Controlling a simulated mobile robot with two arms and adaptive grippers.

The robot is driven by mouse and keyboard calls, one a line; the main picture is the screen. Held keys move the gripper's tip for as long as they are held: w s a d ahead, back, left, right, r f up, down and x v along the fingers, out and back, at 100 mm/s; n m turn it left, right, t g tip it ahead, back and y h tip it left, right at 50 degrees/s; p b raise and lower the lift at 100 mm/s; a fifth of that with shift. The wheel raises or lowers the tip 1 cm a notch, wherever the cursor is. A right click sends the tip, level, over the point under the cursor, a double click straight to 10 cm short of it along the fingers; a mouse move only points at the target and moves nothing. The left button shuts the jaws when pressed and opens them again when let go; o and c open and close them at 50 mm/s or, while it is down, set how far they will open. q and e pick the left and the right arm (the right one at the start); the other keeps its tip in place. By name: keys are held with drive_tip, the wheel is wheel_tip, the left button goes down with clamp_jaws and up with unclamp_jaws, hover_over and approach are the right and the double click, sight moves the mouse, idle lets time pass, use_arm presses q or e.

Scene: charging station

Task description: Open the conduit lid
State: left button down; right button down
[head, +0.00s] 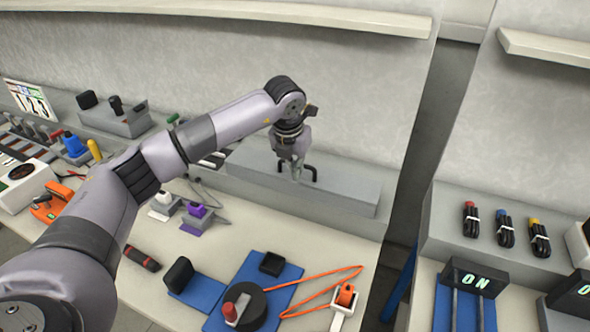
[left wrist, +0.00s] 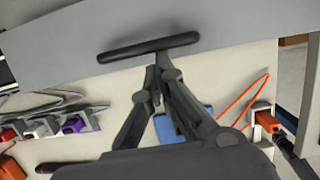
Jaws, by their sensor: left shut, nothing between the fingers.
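The conduit lid (head: 345,193) is a long grey panel along the back of the table. It looks shut, lying level on the grey conduit. It also fills the upper part of the left wrist view (left wrist: 225,27). Its black bar handle (head: 311,169) stands up from the lid; in the left wrist view the handle (left wrist: 125,51) lies across the top. My left gripper (head: 295,178) points down at the handle, with its fingers shut and nothing between them. In the left wrist view the fingertips (left wrist: 162,62) are right at the handle's near side; I cannot tell if they touch it. My right gripper is out of view.
A blue mat (head: 282,285) with a black round spool (head: 254,303) and an orange cable (head: 315,277) lies on the table in front. Small plugs (head: 197,212) stand left of the lid. A dark gap (head: 425,130) separates the right-hand bench (head: 450,235).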

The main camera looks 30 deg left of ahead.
use_arm(q)
drive_tip(key=shift+w+r, duration=0.1)
drive_tip(key=shift+r, duration=0.05)
drive_tip(key=shift+w+r, duration=0.55)
drive_tip(key=shift+r, duration=0.25)
drive_tip(key=w+r+p, duration=0.1)
drive_tip(key=w+r, duration=0.2)
drive_tip(key=w, duration=0.3)
drive_tip(key=shift+w+a+r, duration=0.15)
drive_tip(key=shift+a+r, duration=0.05)
drive_tip(key=shift+r, duration=0.15)
drive_tip(key=shift+f, duration=0.1)
idle(0.5)
